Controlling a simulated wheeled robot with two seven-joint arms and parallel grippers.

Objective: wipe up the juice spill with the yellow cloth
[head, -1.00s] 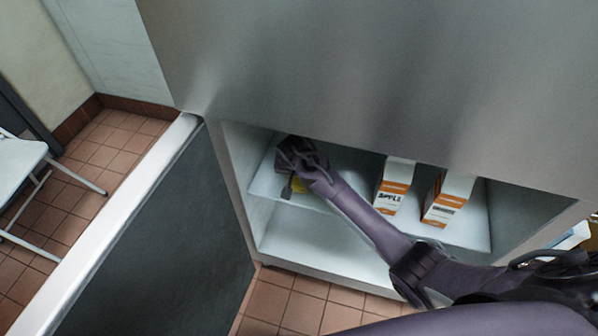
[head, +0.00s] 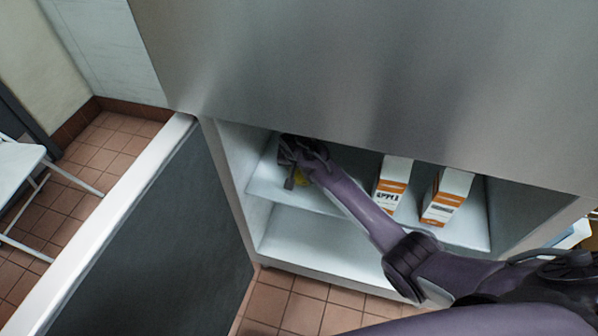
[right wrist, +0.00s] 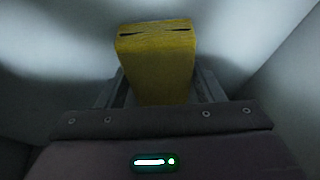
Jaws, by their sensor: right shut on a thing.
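The yellow cloth (right wrist: 155,60) is a folded block in the right wrist view, between the fingers of my right gripper (right wrist: 155,88). My right gripper is shut on the cloth. I cannot make out the juice spill in either view; the arm and gripper cover part of the shelf. My left gripper is not in view.
Two orange-and-white juice cartons, one (head: 390,185) labelled apple and another (head: 446,197), stand on the shelf right of my arm. The cabinet's steel front (head: 350,80) overhangs the opening. An open dark door (head: 150,255) is at left, and a white chair (head: 18,165) stands beyond it.

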